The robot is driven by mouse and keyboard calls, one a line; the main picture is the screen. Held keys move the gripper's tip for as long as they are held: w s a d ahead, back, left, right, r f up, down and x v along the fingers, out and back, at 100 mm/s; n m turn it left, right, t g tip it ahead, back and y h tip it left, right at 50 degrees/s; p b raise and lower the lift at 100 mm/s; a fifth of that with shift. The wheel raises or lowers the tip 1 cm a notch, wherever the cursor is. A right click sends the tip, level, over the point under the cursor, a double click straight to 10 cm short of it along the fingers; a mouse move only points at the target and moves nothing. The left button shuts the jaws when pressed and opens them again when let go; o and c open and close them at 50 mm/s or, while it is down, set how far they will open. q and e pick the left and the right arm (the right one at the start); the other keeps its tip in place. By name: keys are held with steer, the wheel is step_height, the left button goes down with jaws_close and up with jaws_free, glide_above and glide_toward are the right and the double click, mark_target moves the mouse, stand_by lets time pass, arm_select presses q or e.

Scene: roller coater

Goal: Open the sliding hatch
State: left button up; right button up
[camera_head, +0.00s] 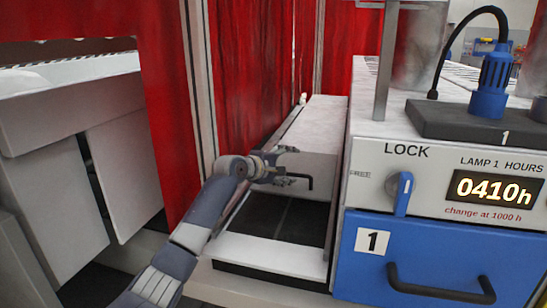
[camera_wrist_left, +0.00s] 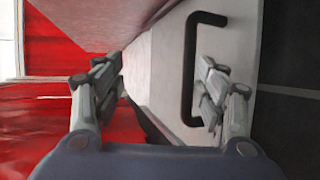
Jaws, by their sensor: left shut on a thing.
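The sliding hatch (camera_head: 312,140) is a long, pale grey cover between the red curtain and the control unit. Its front face carries a black bar handle (camera_head: 309,183), which shows larger in the left wrist view (camera_wrist_left: 188,70). My left gripper (camera_head: 283,165) is at the hatch's front left corner, shut on the hatch. In the left wrist view (camera_wrist_left: 160,90) its fingers stand wide apart, one near the hatch's top edge, one by the handle. The exact contact points are unclear. My right gripper is not in view.
A control unit stands right, with a blue knob (camera_head: 404,194) upright below LOCK and FREE to its left. A blue drawer (camera_head: 435,262) is below it. A dark recessed panel (camera_head: 275,217) lies below the hatch front. Red curtain (camera_head: 250,75) hangs close left.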

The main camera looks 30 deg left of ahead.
arm_select(q)
steer(key=shift+o, duration=0.4)
steer(key=shift+t, duration=0.4)
steer(key=s+r, duration=0.1)
steer(key=a+r+p, duration=0.1)
steer(key=r, duration=0.1)
steer(key=s+r, duration=0.1)
steer(key=shift+s+a+r+p, duration=0.15)
steer(key=shift+s+a+p, duration=0.05)
steer(key=shift+s+p, duration=0.15)
steer(key=p+v, duration=0.1)
steer(key=v, duration=0.3)
steer(key=shift+s+d+r, duration=0.15)
steer(key=shift+s, duration=0.2)
steer(key=c, duration=0.5)
steer(key=shift+o, duration=0.2)
steer(key=shift+w+d+f, duration=0.1)
steer(key=shift+f, duration=0.4)
steer(key=shift+p, duration=0.5)
steer(key=shift+f, duration=0.1)
